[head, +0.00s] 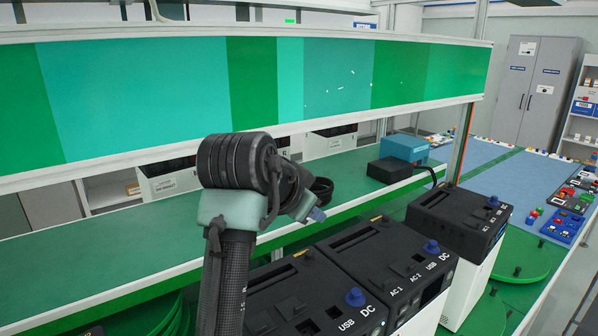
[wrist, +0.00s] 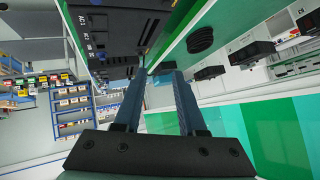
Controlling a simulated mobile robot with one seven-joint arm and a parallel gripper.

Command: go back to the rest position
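My gripper shows in the wrist view (wrist: 159,74) with its two grey-blue fingers apart and nothing between them. In the head view my arm rises from the bottom centre and bends at a dark joint. The end of the arm points to the right, in front of the green shelf and above the black-topped units. The fingers are mostly hidden there; only a small bluish end shows. The gripper touches nothing that I can see.
Black-topped units (head: 385,262) marked USB and DC stand below and right of my arm. A green shelf (head: 120,235) runs behind it, with a blue box (head: 404,147) on it. A green-and-teal panel (head: 180,88) hangs above. A grey cabinet (head: 536,80) stands far right.

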